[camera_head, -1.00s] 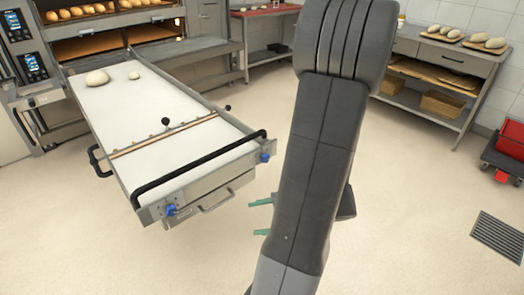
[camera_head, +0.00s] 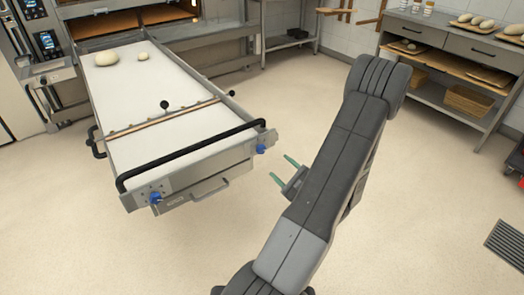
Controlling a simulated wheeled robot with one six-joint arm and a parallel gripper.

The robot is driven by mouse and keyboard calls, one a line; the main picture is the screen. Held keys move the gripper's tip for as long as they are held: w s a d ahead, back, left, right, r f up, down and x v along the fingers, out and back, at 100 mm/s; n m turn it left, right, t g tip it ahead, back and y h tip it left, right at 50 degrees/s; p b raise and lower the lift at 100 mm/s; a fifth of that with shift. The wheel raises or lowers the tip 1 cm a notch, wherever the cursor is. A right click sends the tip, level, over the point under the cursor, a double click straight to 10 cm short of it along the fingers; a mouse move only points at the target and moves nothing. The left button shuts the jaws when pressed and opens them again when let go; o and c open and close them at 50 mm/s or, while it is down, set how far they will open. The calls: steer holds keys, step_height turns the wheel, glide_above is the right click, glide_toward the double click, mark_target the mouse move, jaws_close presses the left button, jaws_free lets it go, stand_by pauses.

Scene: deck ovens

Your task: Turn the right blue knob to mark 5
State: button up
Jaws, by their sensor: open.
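The right blue knob (camera_head: 261,149) sits on the right end of the loader's front panel, below the black handle bar. The left blue knob (camera_head: 155,198) sits at the left end of the same panel. The marks around the knobs are too small to read. My gripper (camera_head: 283,169) is open and empty, with two green fingers pointing up and left. It shows to the right of and slightly below the right knob in the picture, apart from it.
The loader's white belt (camera_head: 140,95) carries two dough pieces (camera_head: 106,59) at its far end. A black handle bar (camera_head: 195,152) crosses its front, above a lower grey pull handle (camera_head: 211,191). A shelved workbench (camera_head: 450,60) stands at the back right. Open floor surrounds the loader's right side.

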mark_target(262, 150)
steer(key=x, duration=1.1)
steer(key=shift+w+a, duration=0.1)
steer(key=c, duration=1)
